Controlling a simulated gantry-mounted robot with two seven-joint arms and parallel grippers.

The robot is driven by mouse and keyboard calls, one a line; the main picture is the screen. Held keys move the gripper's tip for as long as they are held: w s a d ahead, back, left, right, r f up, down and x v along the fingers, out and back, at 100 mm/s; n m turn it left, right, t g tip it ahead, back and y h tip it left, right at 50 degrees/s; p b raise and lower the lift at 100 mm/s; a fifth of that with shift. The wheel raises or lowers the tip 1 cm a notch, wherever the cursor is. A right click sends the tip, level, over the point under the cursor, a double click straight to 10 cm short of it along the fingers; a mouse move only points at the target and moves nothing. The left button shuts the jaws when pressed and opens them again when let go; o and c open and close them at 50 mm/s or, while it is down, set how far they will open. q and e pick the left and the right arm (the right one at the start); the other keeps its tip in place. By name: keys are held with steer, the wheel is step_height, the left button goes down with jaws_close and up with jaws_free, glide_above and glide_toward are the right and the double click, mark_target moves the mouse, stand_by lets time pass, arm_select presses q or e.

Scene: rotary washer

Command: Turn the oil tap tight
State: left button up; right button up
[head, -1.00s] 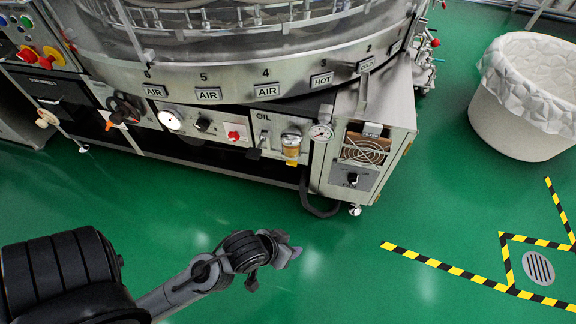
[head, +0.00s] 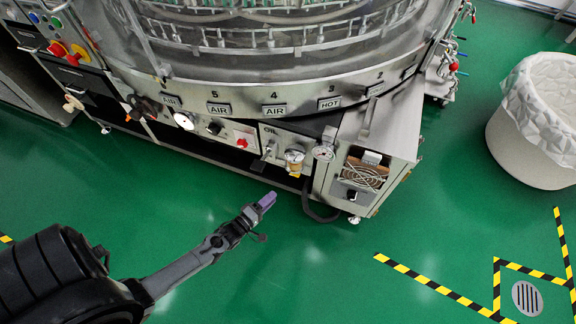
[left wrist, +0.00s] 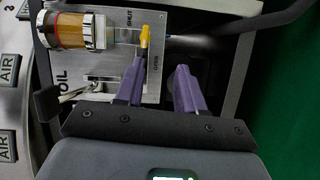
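The oil tap has a small yellow handle (left wrist: 145,37) on the metal panel marked OIL, between the words SHUT and OPEN, in the left wrist view. In the head view it is a small yellow spot (head: 294,176) below the amber oil glass (head: 294,156). My left gripper (left wrist: 163,70) is open and empty, its two purple fingers apart and pointing toward the panel. The left finger's tip lies just below the yellow handle in the picture; I cannot tell whether they touch. In the head view my left gripper (head: 266,201) is in front of the panel. My right gripper is not in view.
A black-handled lever (left wrist: 50,100) sticks out beside the oil glass. A dark hose (head: 318,212) hangs below. The green floor in front is clear; a white lined bin (head: 535,125) stands at right.

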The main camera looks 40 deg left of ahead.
mark_target(293, 175)
arm_select(q)
steer(key=w+b, duration=0.1)
steer(key=w, duration=0.2)
steer(key=w+r+b, duration=0.1)
steer(key=w+b, duration=0.1)
steer(key=w, duration=0.2)
steer(key=w+b, duration=0.2)
steer(key=w, duration=0.2)
steer(key=shift+w+r, duration=0.25)
steer(key=shift+r, duration=0.15)
steer(key=shift+w+r, duration=0.1)
steer(key=shift+w, duration=0.25)
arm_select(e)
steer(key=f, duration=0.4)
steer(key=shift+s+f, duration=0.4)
arm_select(q)
jaws_close()
